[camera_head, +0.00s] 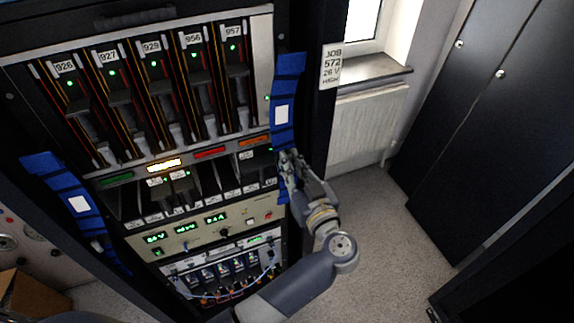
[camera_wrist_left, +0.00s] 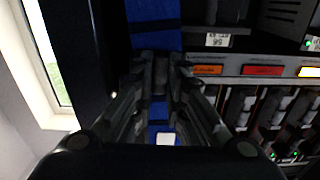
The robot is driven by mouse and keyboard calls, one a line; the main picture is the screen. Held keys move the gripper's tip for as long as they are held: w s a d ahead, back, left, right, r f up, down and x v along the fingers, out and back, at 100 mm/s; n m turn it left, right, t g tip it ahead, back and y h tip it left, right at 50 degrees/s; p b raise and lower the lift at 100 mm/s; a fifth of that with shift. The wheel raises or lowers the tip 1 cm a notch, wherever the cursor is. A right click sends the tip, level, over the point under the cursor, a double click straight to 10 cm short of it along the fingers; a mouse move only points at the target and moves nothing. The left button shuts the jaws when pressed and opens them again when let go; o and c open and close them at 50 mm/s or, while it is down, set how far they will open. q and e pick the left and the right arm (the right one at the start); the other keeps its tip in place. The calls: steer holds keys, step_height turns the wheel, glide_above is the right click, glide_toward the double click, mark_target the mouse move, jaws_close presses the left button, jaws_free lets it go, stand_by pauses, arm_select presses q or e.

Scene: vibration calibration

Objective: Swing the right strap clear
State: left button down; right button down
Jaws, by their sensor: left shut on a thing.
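The right strap (camera_head: 287,72) is a blue band with dark stripes and a white label. It hangs along the right side of the rack front. My left gripper (camera_head: 287,160) is shut on its lower part, below the label. In the left wrist view the strap (camera_wrist_left: 154,12) runs between the fingers of my left gripper (camera_wrist_left: 160,68), with its white label showing lower down. The fingers hide part of the strap. The left strap (camera_head: 62,183), also blue with a white label, slants along the rack's left side. My right gripper is in neither view.
The rack (camera_head: 190,147) holds several numbered modules, coloured label strips and a lit display panel (camera_head: 195,228). A job sign (camera_head: 331,66) is on the dark post right of the strap. A radiator (camera_head: 365,122) and dark cabinets (camera_head: 475,110) stand to the right, with clear floor (camera_head: 400,240) between.

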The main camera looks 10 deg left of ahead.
arm_select(q)
steer(key=c, duration=1.6)
jaws_free()
steer(key=shift+s, duration=0.1)
